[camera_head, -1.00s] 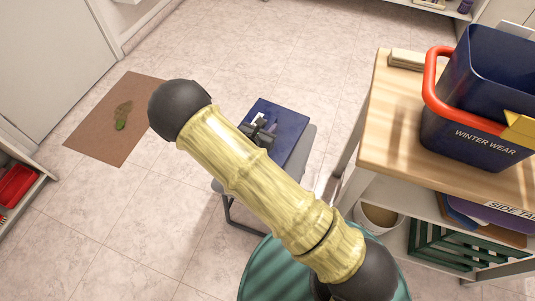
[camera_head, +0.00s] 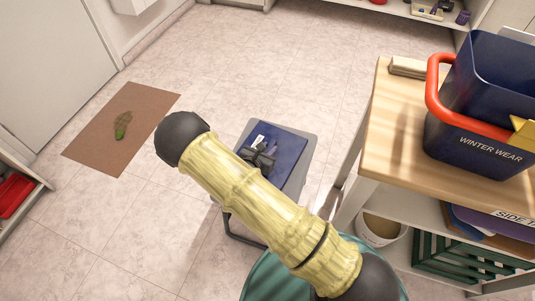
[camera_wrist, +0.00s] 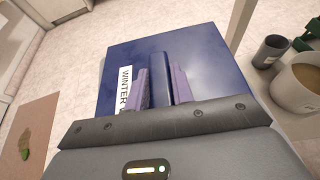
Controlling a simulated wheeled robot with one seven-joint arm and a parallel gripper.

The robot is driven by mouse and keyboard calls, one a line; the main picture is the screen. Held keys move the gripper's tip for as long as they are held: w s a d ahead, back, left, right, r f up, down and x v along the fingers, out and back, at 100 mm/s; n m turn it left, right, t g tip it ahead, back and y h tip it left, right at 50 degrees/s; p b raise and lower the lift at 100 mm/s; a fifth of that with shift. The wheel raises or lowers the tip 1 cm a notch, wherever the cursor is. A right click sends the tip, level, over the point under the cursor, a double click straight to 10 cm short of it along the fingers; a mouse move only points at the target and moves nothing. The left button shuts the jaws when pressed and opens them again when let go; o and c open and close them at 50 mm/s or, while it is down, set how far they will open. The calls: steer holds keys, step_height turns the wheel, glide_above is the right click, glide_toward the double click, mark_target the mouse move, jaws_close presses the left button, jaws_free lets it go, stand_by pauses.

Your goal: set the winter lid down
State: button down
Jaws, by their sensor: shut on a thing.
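The winter lid (camera_head: 288,150) is a dark blue flat panel with a raised handle and a white label. In the wrist view the winter lid (camera_wrist: 208,48) fills the middle, its label partly reading "WINTER". My gripper (camera_wrist: 162,88) is shut on the lid's handle, one purple-grey finger pad on each side. In the head view my gripper (camera_head: 258,157) is partly hidden by my arm. The lid lies level over a grey stool (camera_head: 304,172), whose top shows along the far and right edges. I cannot tell whether lid and stool touch.
A wooden-topped table (camera_head: 390,130) stands close on the right, bearing a blue "WINTER WEAR" bin (camera_head: 470,140) with a red handle. A white bucket (camera_head: 380,230) is under it. A brown mat (camera_head: 110,150) lies on the left. Floor between mat and stool is clear.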

steer(key=shift+f, duration=1.3)
steer(key=shift+f+b, duration=0.2)
steer(key=shift+b, duration=0.15)
steer(key=c, duration=1.2)
jaws_free()
steer(key=shift+r, duration=0.1)
steer(key=shift+r, duration=0.15)
steer(key=p+v, duration=0.2)
steer(key=v, duration=1)
steer(key=shift+p, duration=0.3)
steer(key=shift+d, duration=0.1)
